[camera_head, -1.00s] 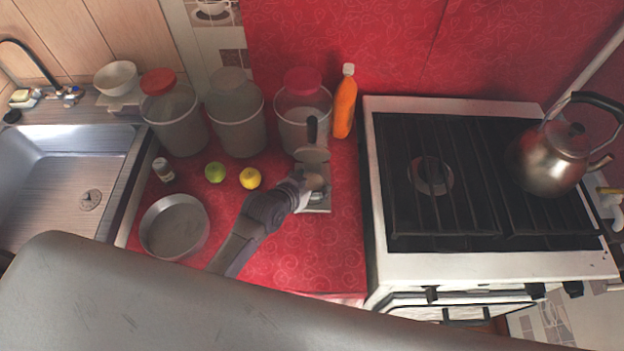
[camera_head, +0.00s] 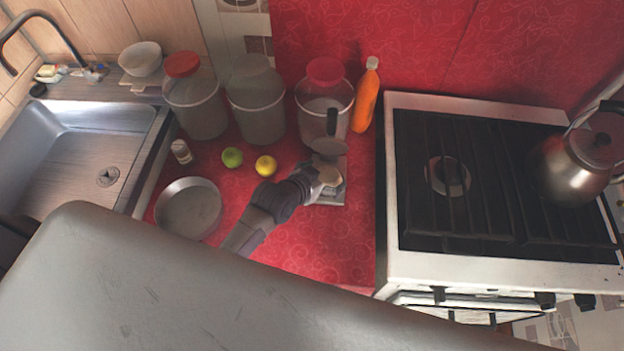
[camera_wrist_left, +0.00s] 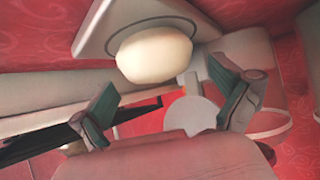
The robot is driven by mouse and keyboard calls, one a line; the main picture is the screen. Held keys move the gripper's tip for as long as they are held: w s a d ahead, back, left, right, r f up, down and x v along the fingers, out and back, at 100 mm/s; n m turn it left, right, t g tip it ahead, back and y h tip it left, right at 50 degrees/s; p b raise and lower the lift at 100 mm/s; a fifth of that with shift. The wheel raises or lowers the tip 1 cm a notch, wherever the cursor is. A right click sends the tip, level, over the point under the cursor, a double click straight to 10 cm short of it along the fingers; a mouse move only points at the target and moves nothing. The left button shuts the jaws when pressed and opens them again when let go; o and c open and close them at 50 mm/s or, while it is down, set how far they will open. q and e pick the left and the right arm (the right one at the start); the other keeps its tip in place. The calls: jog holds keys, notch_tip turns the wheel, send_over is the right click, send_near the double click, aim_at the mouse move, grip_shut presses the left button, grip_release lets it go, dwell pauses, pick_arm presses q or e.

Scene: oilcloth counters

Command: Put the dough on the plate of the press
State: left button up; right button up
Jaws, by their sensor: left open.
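The dough (camera_head: 329,176) is a pale cream ball. In the left wrist view the dough (camera_wrist_left: 153,56) rests on the flat square plate of the press (camera_wrist_left: 95,32), inside a ring mark on it. In the head view the press plate (camera_head: 330,199) lies on the red counter, with the round grey lid (camera_head: 329,147) raised behind it and a dark handle upright. My left gripper (camera_head: 314,180) is beside the dough at the plate. In the wrist view the left gripper's fingers (camera_wrist_left: 165,85) are spread wide, with nothing between them. My right gripper is not in view.
Jars with red lids (camera_head: 325,108) and an orange bottle (camera_head: 366,95) stand behind the press. The stove (camera_head: 480,180) borders it on the right. A lime (camera_head: 232,157), a lemon (camera_head: 265,165) and a metal pan (camera_head: 188,208) are to the left. The front counter is clear.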

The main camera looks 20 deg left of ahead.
pick_arm(q)
jog(key=v, duration=1)
jog(key=shift+s+r, duration=0.25)
jog(key=shift+s, duration=0.05)
